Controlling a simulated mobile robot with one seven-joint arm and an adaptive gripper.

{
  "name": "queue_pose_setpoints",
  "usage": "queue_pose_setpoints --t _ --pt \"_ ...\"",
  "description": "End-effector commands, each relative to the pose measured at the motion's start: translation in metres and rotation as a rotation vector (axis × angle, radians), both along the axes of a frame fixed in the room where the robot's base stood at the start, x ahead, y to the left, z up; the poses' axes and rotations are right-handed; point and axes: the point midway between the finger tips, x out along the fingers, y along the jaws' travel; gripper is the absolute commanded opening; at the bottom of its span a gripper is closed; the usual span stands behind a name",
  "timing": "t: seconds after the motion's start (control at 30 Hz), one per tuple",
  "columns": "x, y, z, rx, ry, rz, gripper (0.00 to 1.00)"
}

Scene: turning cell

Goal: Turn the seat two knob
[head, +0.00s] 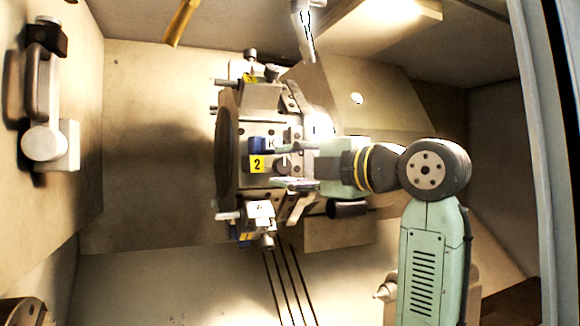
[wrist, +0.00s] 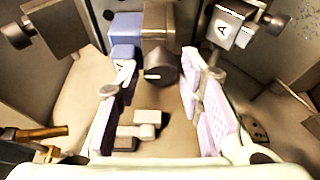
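In the head view, the yellow plate marked "2" (head: 257,163) is on the front face of the round turret (head: 228,150), with a blue block (head: 257,144) just above it. The seat two knob (head: 283,167) is beside the plate, to its right. My gripper (head: 290,166) reaches in from the right, one finger above the knob and one below. In the wrist view, the dark round knob (wrist: 160,70) with a short white mark lies between the tips of my gripper (wrist: 159,64). The fingers are apart, with narrow gaps showing beside the knob.
Other turret seats sit close above and below, one with a white block (head: 260,212) and pins sticking out left. A block marked "A" (wrist: 222,30) is near the right finger in the wrist view. A grey handle (head: 42,85) is on the left wall. Free room lies left of the turret.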

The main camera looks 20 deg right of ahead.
Motion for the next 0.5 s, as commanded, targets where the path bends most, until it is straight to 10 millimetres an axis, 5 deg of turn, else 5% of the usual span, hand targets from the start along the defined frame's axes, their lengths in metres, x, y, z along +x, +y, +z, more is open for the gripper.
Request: queue_pose_setpoints --t 0.5 --pt "-0.0048 -0.0024 0.0001 0.001 0.0 0.0 0.46"
